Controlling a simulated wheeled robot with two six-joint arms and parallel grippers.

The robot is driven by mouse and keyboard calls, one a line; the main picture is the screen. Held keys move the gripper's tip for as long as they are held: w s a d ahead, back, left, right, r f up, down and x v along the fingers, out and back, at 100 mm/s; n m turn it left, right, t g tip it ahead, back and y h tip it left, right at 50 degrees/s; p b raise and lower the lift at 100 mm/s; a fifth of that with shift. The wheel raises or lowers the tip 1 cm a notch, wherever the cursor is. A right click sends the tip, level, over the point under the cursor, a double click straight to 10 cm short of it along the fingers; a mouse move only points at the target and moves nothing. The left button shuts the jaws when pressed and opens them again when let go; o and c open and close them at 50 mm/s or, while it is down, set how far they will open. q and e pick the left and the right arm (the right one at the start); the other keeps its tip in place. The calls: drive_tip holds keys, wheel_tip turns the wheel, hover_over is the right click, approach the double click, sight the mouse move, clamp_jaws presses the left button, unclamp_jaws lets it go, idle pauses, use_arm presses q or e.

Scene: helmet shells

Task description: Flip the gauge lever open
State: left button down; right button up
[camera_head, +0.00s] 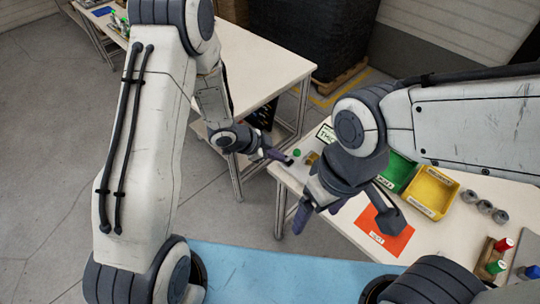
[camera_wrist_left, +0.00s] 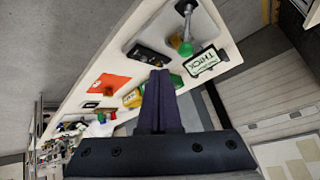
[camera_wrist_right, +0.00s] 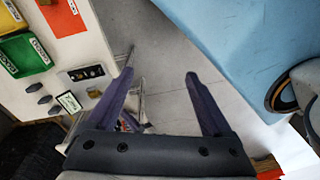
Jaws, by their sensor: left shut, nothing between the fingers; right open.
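The gauge's green knob (camera_head: 297,152) and brass-coloured part (camera_head: 311,158) show near the table's far left end. I cannot tell the lever's exact tilt. My left gripper (camera_head: 287,160) is shut and empty, its tips close to the knob; contact cannot be told. Its shut fingers (camera_wrist_left: 160,76) also show in the left wrist view. My right gripper (camera_head: 315,218) is open and empty over the table's near edge; its fingers (camera_wrist_right: 150,82) are spread.
A THICK sign (camera_wrist_left: 201,62) stands beside the gauge. Green (camera_head: 391,182) and yellow (camera_head: 452,190) bins, an orange mat (camera_head: 397,243) and several grey pieces (camera_head: 485,207) occupy the table. My right arm hides part of the tabletop. Another white table (camera_head: 265,65) stands behind.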

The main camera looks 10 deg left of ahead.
use_arm(q)
drive_tip(key=shift+s+a+r, duration=0.25)
drive_tip(key=shift+s+r, duration=0.1)
drive_tip(key=shift+r, duration=0.25)
drive_tip(key=shift+s+a+r, duration=0.25)
drive_tip(key=shift+s+r, duration=0.1)
drive_tip(key=shift+r, duration=0.3)
drive_tip(key=shift+s+a+r, duration=0.25)
drive_tip(key=shift+s+r, duration=0.1)
drive_tip(key=shift+r, duration=0.25)
use_arm(e)
drive_tip(key=shift+s+d, duration=0.1)
